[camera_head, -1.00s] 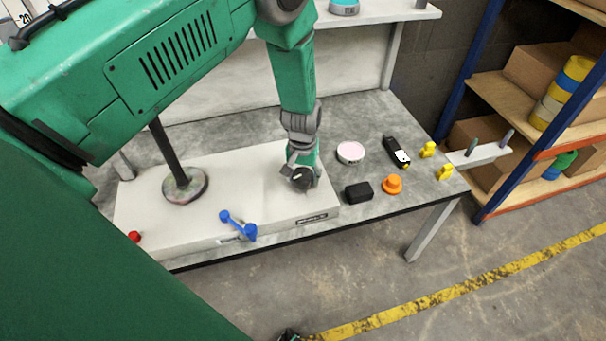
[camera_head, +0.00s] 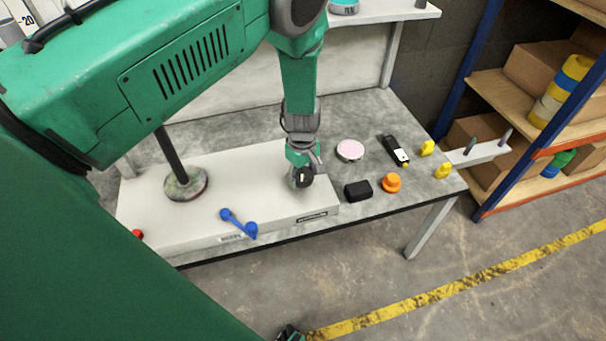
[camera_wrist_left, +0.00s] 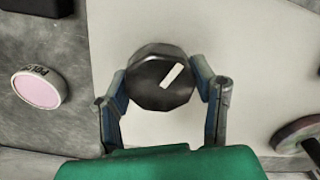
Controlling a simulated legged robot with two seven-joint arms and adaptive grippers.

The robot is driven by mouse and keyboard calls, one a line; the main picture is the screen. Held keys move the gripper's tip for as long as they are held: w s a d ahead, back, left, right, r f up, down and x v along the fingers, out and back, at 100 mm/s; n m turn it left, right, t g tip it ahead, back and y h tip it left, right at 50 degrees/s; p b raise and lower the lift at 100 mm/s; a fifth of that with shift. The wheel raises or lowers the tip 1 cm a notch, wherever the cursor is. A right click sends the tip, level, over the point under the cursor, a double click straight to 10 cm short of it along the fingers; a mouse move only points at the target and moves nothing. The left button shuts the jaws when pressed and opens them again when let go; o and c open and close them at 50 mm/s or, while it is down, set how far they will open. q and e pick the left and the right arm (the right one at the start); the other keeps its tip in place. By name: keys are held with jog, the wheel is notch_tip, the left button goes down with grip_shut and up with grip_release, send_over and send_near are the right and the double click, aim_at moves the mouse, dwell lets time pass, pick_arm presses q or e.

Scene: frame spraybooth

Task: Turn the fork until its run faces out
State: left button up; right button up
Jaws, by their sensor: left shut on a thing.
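A dark faceted knob (camera_head: 305,181) with a white pointer mark stands at the right end of the pale box (camera_head: 255,192). My left gripper (camera_head: 300,174) comes down on it from above. In the left wrist view, the fingers of my left gripper (camera_wrist_left: 161,82) are shut on the two sides of the knob (camera_wrist_left: 150,97), whose white mark slants up to the right. A dark post (camera_head: 171,152) rises from a round, paint-stained disc (camera_head: 186,185) on the box. Its top is hidden behind my arm, and I cannot make out a fork.
A blue lever (camera_head: 238,224) and a red button (camera_head: 137,234) sit along the box's front. Right of the box are a pink-topped tin (camera_head: 350,150), a black block (camera_head: 358,191), an orange knob (camera_head: 391,182), a black-and-white device (camera_head: 396,150) and yellow pieces (camera_head: 443,170).

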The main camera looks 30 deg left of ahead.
aim_at(303, 172)
pick_arm(q)
jog(key=shift+w+r+n, duration=0.1)
jog(key=shift+w+n, duration=0.05)
jog(key=shift+n, duration=0.8)
jog(key=shift+w+r+n, duration=0.1)
jog(key=shift+n, duration=0.85)
jog(key=o, duration=1.2)
jog(key=shift+c, duration=0.2)
jog(key=shift+s+f, duration=0.1)
notch_tip(303, 172, up, 12)
